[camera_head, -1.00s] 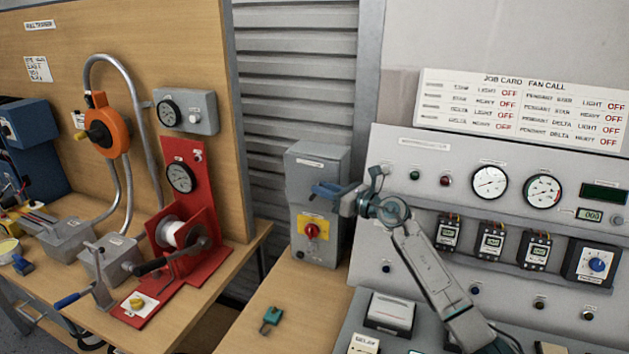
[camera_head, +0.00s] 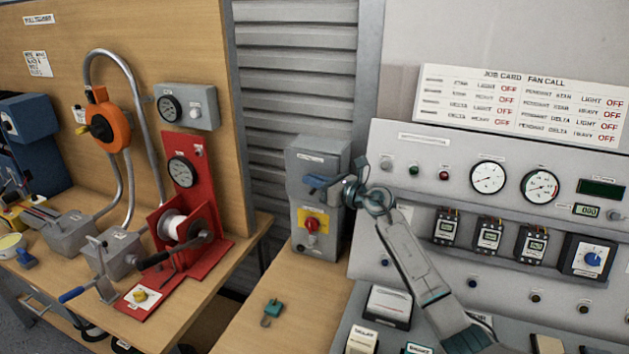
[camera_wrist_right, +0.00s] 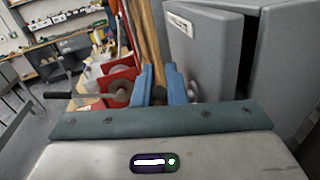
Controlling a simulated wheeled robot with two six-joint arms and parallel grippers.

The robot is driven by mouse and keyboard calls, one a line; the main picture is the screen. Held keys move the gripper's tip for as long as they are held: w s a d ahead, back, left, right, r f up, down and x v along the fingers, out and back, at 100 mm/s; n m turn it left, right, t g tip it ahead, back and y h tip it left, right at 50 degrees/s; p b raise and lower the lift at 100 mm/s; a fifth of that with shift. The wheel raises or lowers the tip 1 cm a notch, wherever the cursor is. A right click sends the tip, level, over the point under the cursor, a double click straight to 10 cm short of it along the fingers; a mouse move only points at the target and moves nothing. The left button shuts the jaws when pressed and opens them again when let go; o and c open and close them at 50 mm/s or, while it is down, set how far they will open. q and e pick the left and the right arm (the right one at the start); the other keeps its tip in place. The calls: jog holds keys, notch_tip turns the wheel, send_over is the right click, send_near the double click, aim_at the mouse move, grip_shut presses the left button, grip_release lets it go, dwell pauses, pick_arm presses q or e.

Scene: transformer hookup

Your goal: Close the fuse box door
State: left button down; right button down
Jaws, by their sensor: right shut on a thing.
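The fuse box (camera_head: 318,240) is a grey box with a red rotary knob on a yellow plate, standing on the wooden bench. Its grey door (camera_wrist_right: 205,45) shows in the right wrist view, standing ajar with a dark gap along its right side. My right gripper (camera_head: 318,184), with blue fingers, is at the front of the box, above the red knob. In the right wrist view its fingers (camera_wrist_right: 161,86) are at the door's left edge, shut on part of the door; the gripped part is mostly hidden. My left gripper is not in view.
A teal padlock-like item (camera_head: 271,312) lies on the bench in front of the box. A sloped control panel (camera_head: 410,230) stands close on the right. A red winch stand (camera_head: 190,215) is on the left bench. A floor gap separates the benches.

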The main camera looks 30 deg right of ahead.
jog(key=shift+r+g+p, duration=0.2)
jog(key=shift+g+p, duration=0.1)
jog(key=shift+p, duration=0.85)
jog(key=shift+a+f, duration=0.1)
jog(key=shift+f, duration=0.1)
jog(key=shift+w+d+r+h+b, duration=0.15)
jog(key=shift+d+r+h+b, duration=0.15)
jog(key=shift+b, duration=0.15)
